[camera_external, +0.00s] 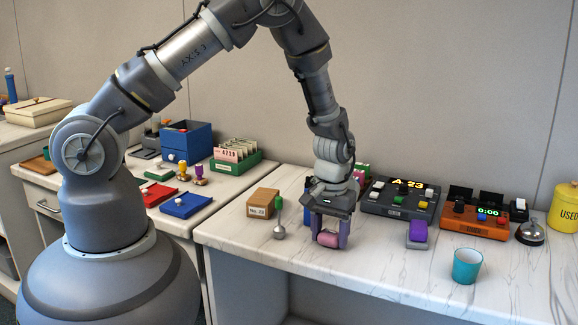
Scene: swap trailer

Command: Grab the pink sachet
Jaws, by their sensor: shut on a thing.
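The pink sachet (328,239) is at the front middle of the right-hand counter. My gripper (329,230) points straight down with its fingers on either side of the sachet, shut on it. The sachet is at or very near the counter top; I cannot tell whether it touches. The fingers hide part of its sides.
To the right are a purple block (418,231), a grey console (400,200), an orange device (474,220) and a teal cup (467,266). The counter's front is clear.

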